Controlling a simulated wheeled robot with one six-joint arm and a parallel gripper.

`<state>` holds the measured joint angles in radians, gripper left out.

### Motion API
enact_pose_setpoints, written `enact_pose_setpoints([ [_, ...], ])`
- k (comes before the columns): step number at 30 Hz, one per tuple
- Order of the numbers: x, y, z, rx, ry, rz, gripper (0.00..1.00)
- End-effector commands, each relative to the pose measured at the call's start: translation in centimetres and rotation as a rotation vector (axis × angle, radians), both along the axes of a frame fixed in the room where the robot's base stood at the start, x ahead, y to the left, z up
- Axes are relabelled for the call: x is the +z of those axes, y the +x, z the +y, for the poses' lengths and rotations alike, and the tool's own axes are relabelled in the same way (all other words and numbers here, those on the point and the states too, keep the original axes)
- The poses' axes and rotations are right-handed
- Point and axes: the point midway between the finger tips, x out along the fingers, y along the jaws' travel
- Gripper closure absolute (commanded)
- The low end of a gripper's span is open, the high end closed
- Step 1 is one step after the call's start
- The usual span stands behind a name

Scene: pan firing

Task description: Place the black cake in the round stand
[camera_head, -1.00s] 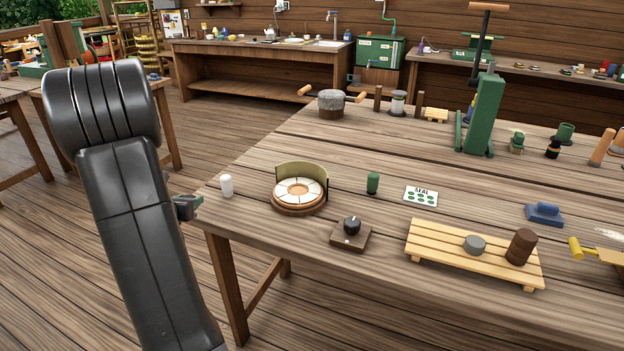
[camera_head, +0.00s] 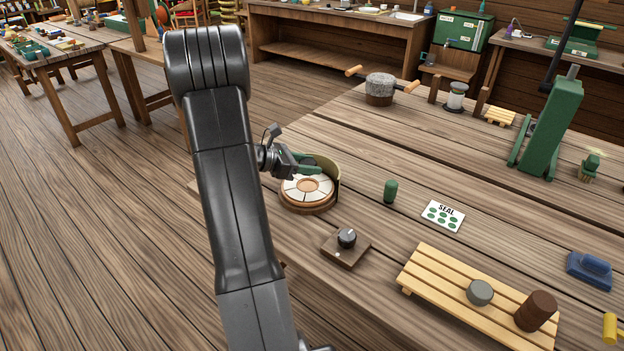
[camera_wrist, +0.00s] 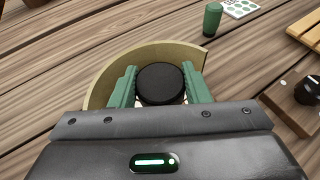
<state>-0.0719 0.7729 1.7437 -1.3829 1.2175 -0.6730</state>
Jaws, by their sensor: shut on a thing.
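The black cake (camera_wrist: 160,84) is a dark round disc between the two green fingers of my gripper (camera_wrist: 160,90) in the wrist view. My gripper is shut on it; it also shows in the head view (camera_head: 308,167). The round stand (camera_head: 305,203) has a wooden base, a white segmented top with a tan centre, and a curved olive wall at its back. The wall shows in the wrist view (camera_wrist: 104,86) around the fingers. The cake is over the stand, inside the curve of the wall. It hides most of the top in the wrist view, and I cannot tell whether it touches.
A dark knob on a wooden block (camera_head: 346,246) stands in front of the stand. A slatted rack (camera_head: 440,277) holds a grey disc and a brown cylinder.

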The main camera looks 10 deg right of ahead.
Motion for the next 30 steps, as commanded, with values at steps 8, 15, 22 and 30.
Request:
enact_pose_setpoints([
  [8,-2.6,0.0,-0.1,0.000,-0.001,0.002,0.84],
  [15,-5.3,0.0,0.0,0.000,0.000,0.000,0.84],
  [22,-5.3,0.0,0.0,0.001,0.000,-0.001,0.84],
  [30,-5.9,0.0,0.0,0.001,0.001,0.000,0.48],
])
